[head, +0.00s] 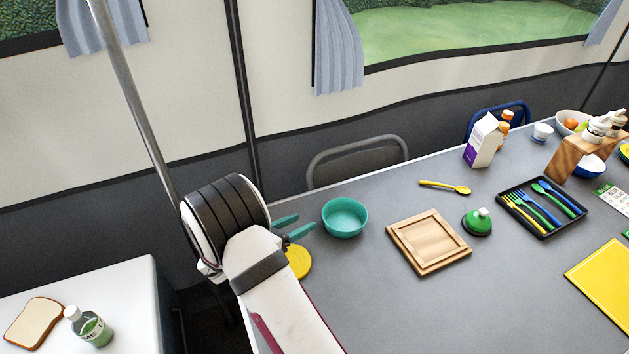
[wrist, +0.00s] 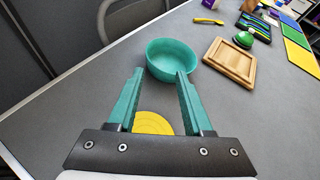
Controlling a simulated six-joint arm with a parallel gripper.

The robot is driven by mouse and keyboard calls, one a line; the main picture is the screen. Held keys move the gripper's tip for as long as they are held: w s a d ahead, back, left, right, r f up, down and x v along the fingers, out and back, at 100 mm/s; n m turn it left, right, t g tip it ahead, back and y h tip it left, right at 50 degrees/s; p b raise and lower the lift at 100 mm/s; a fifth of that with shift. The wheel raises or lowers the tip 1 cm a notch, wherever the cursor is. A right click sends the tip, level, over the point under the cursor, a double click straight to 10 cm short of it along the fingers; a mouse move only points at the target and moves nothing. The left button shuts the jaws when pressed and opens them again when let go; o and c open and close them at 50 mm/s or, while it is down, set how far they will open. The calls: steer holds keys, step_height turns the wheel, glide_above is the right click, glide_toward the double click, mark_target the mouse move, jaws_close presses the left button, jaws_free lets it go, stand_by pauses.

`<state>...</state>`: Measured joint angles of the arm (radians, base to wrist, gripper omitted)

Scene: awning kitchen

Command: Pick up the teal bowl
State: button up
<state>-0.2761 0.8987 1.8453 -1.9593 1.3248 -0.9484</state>
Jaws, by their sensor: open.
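The teal bowl (head: 345,217) stands upright on the grey table, left of the wooden board, and looks empty. My gripper (head: 299,225) is just left of the bowl in the head view, with its teal fingers apart and nothing between them there. In the wrist view the bowl (wrist: 172,60) lies just beyond the fingertips. My gripper (wrist: 159,78) is open there, and the right fingertip overlaps the bowl's near side in the picture. I cannot tell whether it touches.
A yellow round disc (head: 298,262) lies on the table below my gripper. A square wooden board (head: 428,242) and a green-topped item (head: 477,222) are to the right. A yellow spoon (head: 445,187) and a cutlery tray (head: 541,207) lie farther off. A chair (head: 357,160) stands behind.

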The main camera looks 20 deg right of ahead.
mark_target(331, 205)
steer(key=w+f+n, duration=0.1)
steer(key=w+f+n+t, duration=0.1)
steer(key=shift+w+f, duration=0.2)
steer(key=shift+f, duration=0.1)
steer(key=x, duration=1.4)
steer(key=shift+s+d+f, duration=0.2)
steer(key=shift+s+d, duration=0.05)
jaws_close()
